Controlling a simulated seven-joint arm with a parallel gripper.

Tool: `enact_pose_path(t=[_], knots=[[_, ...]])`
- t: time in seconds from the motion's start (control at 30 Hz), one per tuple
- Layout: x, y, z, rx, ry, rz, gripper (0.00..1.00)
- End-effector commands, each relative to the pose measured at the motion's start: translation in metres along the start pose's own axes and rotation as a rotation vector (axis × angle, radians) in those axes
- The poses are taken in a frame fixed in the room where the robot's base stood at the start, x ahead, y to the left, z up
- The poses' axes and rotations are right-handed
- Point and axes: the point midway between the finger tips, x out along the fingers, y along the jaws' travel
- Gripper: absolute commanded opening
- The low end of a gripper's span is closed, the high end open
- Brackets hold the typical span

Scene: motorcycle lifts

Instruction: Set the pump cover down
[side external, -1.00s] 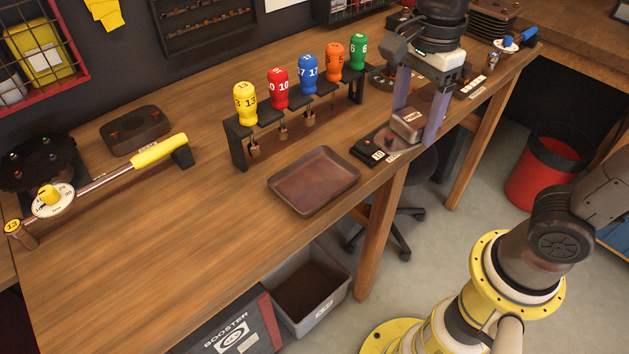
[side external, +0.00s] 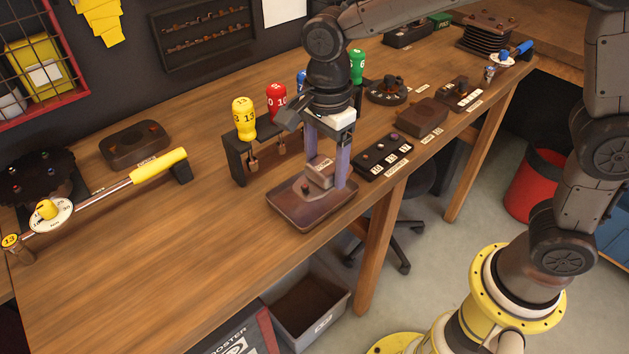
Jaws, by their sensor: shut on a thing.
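The pump cover (side external: 319,173), a small brownish block with a pale label, is between the fingers of my gripper (side external: 328,172). My gripper points down and is shut on it. The cover is over the shallow brown tray (side external: 287,217), towards its far right part. I cannot tell whether its underside touches the tray floor. A small dark reddish knob shows just below and left of the cover; I cannot tell what it belongs to. My fingers hide part of the cover and the tray's far right rim.
A rack with numbered yellow (side external: 244,119) and red (side external: 277,103) handles stands behind the tray, partly hidden by my arm. A black labelled block (side external: 383,158) lies right of the tray. A yellow-handled wrench (side external: 158,157) lies left. The front-left bench is clear.

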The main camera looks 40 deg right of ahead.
Motion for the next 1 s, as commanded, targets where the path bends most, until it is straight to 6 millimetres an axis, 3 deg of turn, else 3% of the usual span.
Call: enact_pose_path(t=[0.3, 0.5, 0.97, 1.0], knots=[[0.025, -0.019, 0.008, 0.0, 0.0, 0.001, 0.04], [0.05, -0.019, 0.008, 0.0, 0.0, -0.001, 0.04], [0.057, -0.019, 0.008, 0.0, -0.001, -0.003, 0.04], [0.057, -0.019, 0.008, 0.0, -0.001, -0.002, 0.77]])
